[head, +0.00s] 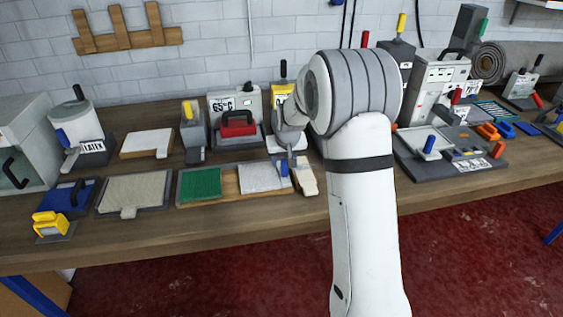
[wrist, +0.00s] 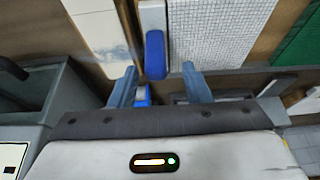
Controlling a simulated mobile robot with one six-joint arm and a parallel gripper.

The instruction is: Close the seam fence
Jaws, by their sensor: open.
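The wrist view shows a blue upright handle (wrist: 155,55) on a narrow pale grey bar (wrist: 152,18), which looks like the seam fence. The bar lies along the edge of a white gridded mat (wrist: 205,35). In the head view the blue handle (head: 284,168) stands at the right side of the white mat (head: 258,178). My gripper (wrist: 160,72) is open, with one finger on either side of the handle's near end. I cannot tell whether a finger touches it. In the head view my gripper (head: 290,150) is just above the handle, partly hidden by my arm.
A green mat (head: 200,184) shares the wooden board with the white mat. A cream block (head: 306,176) lies close on the right. Behind stand a grey machine marked 65°C (head: 235,105) and a yellow-fronted unit (head: 284,95). The bench front is clear.

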